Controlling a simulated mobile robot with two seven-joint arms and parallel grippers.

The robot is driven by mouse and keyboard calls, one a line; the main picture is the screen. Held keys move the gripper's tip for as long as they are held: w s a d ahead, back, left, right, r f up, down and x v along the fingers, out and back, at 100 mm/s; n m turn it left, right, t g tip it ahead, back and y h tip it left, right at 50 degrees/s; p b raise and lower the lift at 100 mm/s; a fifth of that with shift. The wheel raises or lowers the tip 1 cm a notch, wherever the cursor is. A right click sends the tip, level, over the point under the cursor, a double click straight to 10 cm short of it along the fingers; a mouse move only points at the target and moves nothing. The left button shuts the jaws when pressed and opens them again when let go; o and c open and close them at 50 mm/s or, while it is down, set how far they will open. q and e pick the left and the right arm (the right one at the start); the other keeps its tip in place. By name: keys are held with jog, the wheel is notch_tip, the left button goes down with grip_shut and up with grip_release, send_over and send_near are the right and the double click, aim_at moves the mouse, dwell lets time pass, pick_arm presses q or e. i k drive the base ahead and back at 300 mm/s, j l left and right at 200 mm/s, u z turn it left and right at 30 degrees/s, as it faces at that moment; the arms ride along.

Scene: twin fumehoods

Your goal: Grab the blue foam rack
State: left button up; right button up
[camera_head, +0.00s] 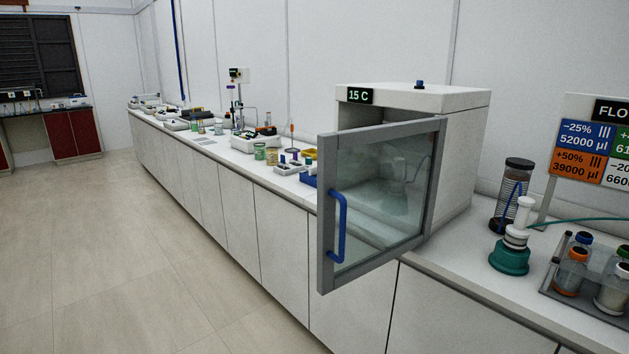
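A small blue object (308,179) sits on the long white bench, just left of the open glass door's frame. It may be the blue foam rack, but it is small and partly hidden by the door frame, so I cannot be sure. Neither of my grippers shows in the head view.
A white incubator (458,147) reading 15 C stands on the bench (476,281); its glass door (327,268) with a blue handle (339,226) swings out past the bench edge. A bottle tray (590,305) and teal-based dispenser (510,258) stand right. The floor (130,260) is clear.

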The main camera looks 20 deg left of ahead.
aim_at(311, 180)
jog(key=i+j+z, duration=0.1)
jog(key=i+j, duration=0.3)
jog(key=j, duration=0.2)
jog(key=i+j+z, duration=0.25)
jog(key=i+j, duration=0.2)
jog(key=j, duration=0.15)
jog(key=i+j+z, duration=0.1)
jog(key=j, duration=0.2)
jog(key=i+j, duration=0.25)
jog(key=i+j+z, duration=0.15)
jog(key=j, duration=0.3)
jog(key=i+j+z, duration=0.1)
jog(key=j, duration=0.25)
